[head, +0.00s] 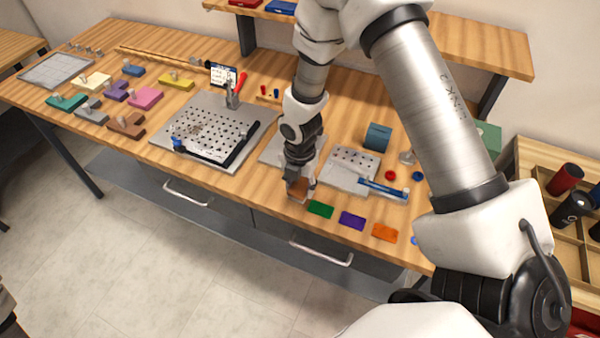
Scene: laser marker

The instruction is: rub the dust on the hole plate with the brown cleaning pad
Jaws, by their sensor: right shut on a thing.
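My right gripper (298,180) points down at the front edge of the bench and is shut on a small flat brown pad (298,194). The pad is partly hidden by the fingers; I cannot tell whether it still touches the bench. My left gripper is not in view.
Green (320,209), purple (351,220) and orange (384,232) pads lie in a row right of the gripper. A smaller holed plate (340,182) sits behind them. Several knobbed coloured blocks, one brown (127,124), lie at left. A raised shelf (470,45) spans the back.

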